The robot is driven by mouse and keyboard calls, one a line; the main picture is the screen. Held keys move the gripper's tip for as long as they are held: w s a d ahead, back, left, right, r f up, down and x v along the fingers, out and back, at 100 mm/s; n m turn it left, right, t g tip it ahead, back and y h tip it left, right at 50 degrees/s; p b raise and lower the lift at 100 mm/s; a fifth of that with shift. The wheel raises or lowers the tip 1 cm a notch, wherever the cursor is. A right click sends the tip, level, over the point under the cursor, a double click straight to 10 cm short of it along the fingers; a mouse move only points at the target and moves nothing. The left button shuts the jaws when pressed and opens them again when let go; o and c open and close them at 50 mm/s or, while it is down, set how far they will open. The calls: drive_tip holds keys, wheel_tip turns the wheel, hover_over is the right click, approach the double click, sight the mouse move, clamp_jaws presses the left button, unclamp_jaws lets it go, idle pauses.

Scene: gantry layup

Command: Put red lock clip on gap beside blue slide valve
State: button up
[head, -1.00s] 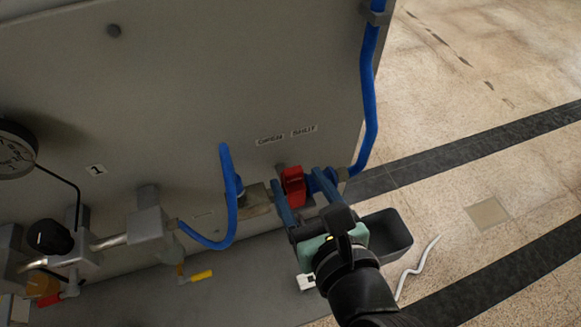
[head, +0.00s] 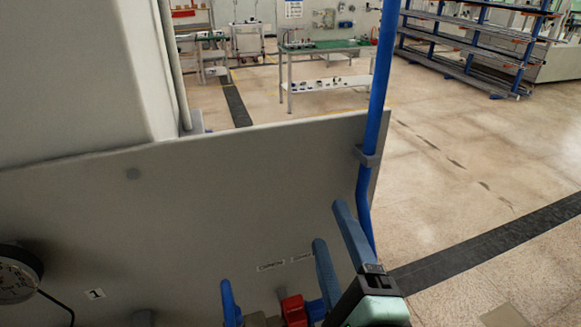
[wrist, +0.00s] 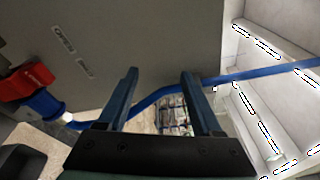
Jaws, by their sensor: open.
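The red lock clip (head: 294,310) sits on the pipework at the bottom of the head view, against the left side of the blue slide valve (head: 316,309). In the wrist view the red clip (wrist: 27,82) is at the left edge, touching the end of the blue valve (wrist: 46,106). I cannot tell how deeply the clip sits in the gap. My gripper (head: 329,224) is open and empty, above and to the right of the clip, apart from it. In the wrist view its fingers (wrist: 158,72) have nothing between them.
A grey panel (head: 190,215) with small labels stands behind the pipework. A blue hose (head: 376,100) runs up its right edge through a bracket (head: 369,157), near my fingers. A gauge (head: 18,275) is at left. Floor at right is clear; benches and racks stand far off.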

drive_tip(key=s+a+r+n+t+h, duration=0.1)
drive_tip(key=r+n+t, duration=0.4)
drive_tip(key=r+n, duration=0.5)
drive_tip(key=s+a+r+n+t+h, duration=0.1)
drive_tip(key=s+a+r+n+t, duration=0.2)
drive_tip(key=r+n, duration=0.7)
wheel_tip(320, 180, up, 11)
drive_tip(key=shift+a+r+t+h, duration=0.1)
drive_tip(key=shift+a+t+h, duration=0.2)
drive_tip(key=shift+a+t, duration=0.5)
drive_tip(key=shift+d, duration=0.2)
